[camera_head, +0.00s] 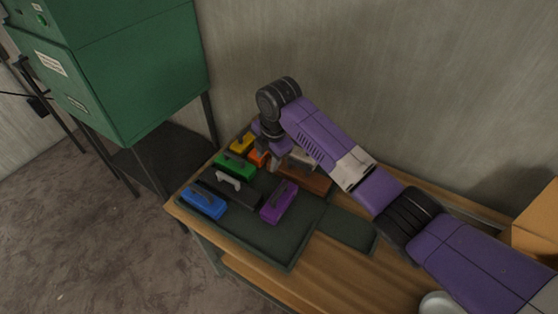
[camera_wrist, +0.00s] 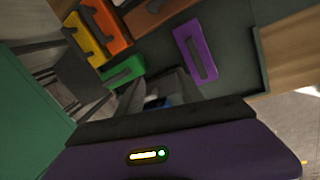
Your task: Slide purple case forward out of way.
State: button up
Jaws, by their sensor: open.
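The purple case (camera_head: 279,202) is a small block with a dark handle, lying near the right part of a dark tray (camera_head: 262,248) on a wooden table. It also shows in the wrist view (camera_wrist: 195,52), right of centre. My gripper (camera_head: 271,160) is open above the back part of the tray, behind the purple case and apart from it.
Blue (camera_head: 204,203), black (camera_head: 229,188), green (camera_head: 235,166), yellow (camera_head: 242,144) and orange (camera_head: 257,157) cases share the tray. A brown case (camera_head: 315,183) lies behind the purple one. A green cabinet (camera_head: 140,80) stands left. Bare wooden table (camera_head: 330,262) lies to the front right.

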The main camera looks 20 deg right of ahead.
aim_at(274, 199)
jog(key=s+n+g, duration=0.1)
jog(key=s+d+f+n+g, duration=0.1)
jog(key=s, duration=0.1)
jog(key=s+f+n, duration=0.1)
jog(key=s, duration=0.1)
jog(key=shift+d+g+h, duration=0.25)
jog(key=shift+g+h, duration=0.05)
jog(key=shift+g, duration=0.1)
notch_tip(274, 199, down, 8)
jog(key=b, duration=0.6)
jog(key=shift+r, duration=0.2)
grip_shut()
dwell(0.6)
jog(key=s+a+p, duration=0.2)
jog(key=shift+a+r, duration=0.2)
jog(key=shift+a, duration=0.15)
jog(key=shift+s+a+f+p, duration=0.1)
jog(key=shift+s+a+p, duration=0.65)
jog(key=shift+a, duration=0.3)
jog(key=shift+s+a+f+p, duration=0.1)
jog(key=shift+s+a+p, duration=0.65)
jog(key=shift+a, duration=0.3)
